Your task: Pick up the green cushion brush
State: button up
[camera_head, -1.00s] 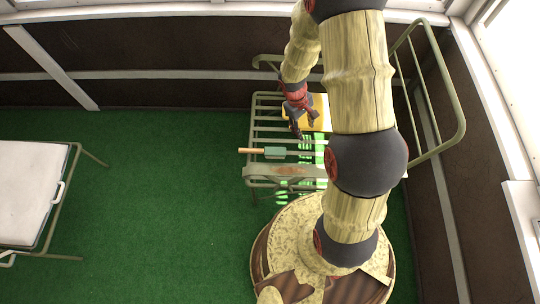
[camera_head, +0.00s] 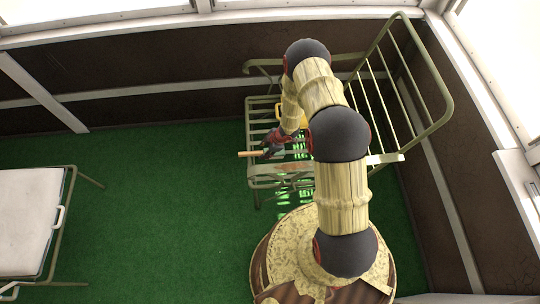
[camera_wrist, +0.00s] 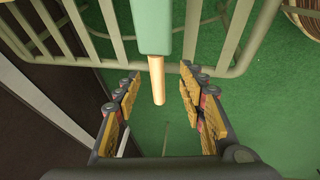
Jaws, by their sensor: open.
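The green cushion brush has a green block head and a pale wooden handle (camera_head: 248,154). It lies on the slatted metal seat of a green bench (camera_head: 262,183), with its handle sticking out past the left edge. In the wrist view the green head (camera_wrist: 153,25) is at the top centre and the handle points down between my fingers. My gripper (camera_head: 271,146) is at the brush and hides part of its head in the head view. In the wrist view my gripper (camera_wrist: 160,78) is open, with one finger on each side of the handle and a gap on both sides.
A yellow item (camera_head: 363,130) lies on the bench behind my arm, mostly hidden. The bench's railed side (camera_head: 385,85) rises at the right by the dark wall. A white-topped metal-framed table (camera_head: 25,225) stands at the left. The green floor (camera_head: 150,200) between is clear.

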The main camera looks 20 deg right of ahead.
aim_at(259, 152)
jog(key=shift+w+a+f, duration=0.15)
jog(key=shift+w+a, duration=0.05)
jog(key=shift+a, duration=0.05)
jog(key=b+x, duration=0.3)
jog(key=x, duration=0.4)
jog(key=shift+w+d+f+b, duration=0.1)
jog(key=shift+w+f+b, duration=0.05)
jog(key=shift+w+b, duration=0.15)
jog(key=shift+s, duration=0.1)
jog(key=shift+c, duration=1.4)
jog(key=c, duration=0.7)
grip_shut()
